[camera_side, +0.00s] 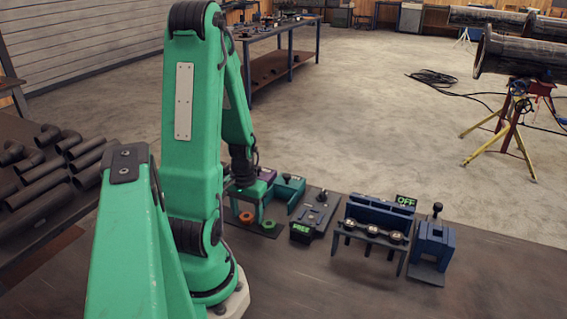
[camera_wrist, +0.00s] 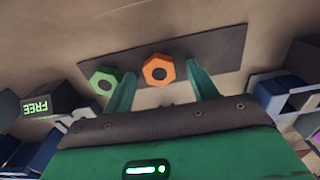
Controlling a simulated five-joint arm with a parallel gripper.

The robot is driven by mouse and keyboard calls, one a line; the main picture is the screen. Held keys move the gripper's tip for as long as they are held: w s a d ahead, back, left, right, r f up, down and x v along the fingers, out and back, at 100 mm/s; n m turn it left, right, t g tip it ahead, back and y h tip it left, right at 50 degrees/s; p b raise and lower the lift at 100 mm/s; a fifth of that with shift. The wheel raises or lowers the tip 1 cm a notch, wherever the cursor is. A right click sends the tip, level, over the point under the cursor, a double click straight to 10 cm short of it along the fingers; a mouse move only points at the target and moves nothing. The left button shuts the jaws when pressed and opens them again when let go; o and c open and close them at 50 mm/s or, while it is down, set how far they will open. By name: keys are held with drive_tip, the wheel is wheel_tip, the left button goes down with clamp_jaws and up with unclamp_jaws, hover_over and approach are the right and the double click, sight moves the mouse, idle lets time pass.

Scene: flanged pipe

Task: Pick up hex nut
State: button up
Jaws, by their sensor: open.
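An orange hex nut (camera_wrist: 158,70) lies on a dark flat plate (camera_wrist: 205,52) in the wrist view, close to the middle. A green hex nut (camera_wrist: 104,80) lies to its left, near the plate's left end. My gripper (camera_wrist: 162,84) is open, with one green finger on each side of the orange nut in the picture; I cannot tell its height above the plate. The green nut is outside the left finger. In the side view the orange nut (camera_side: 246,217) and the green nut (camera_side: 269,226) lie in front of my gripper (camera_side: 255,205), which is partly hidden.
A small stand with a "FREE" display (camera_side: 301,229) is right of the plate. Farther right stand a blue rack with rollers (camera_side: 376,222), an "OFF" display (camera_side: 405,200) and a blue block fixture (camera_side: 434,245). Dark pipes (camera_side: 50,175) lie at far left. The bench front is clear.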

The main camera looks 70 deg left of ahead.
sight(247, 215)
drive_tip(key=shift+c, duration=0.2)
drive_tip(key=c, duration=1.1)
drive_tip(key=shift+o, duration=0.2)
drive_tip(key=shift+r, duration=0.1)
drive_tip(key=shift+r, duration=1.65)
drive_tip(key=w+d+r, duration=0.5)
drive_tip(key=d+r, duration=0.2)
drive_tip(key=d, duration=0.3)
drive_tip(key=shift+d+r, duration=0.25)
drive_tip(key=shift+w+r, duration=0.1)
drive_tip(key=shift+r, duration=0.05)
drive_tip(key=shift+r, duration=1.35)
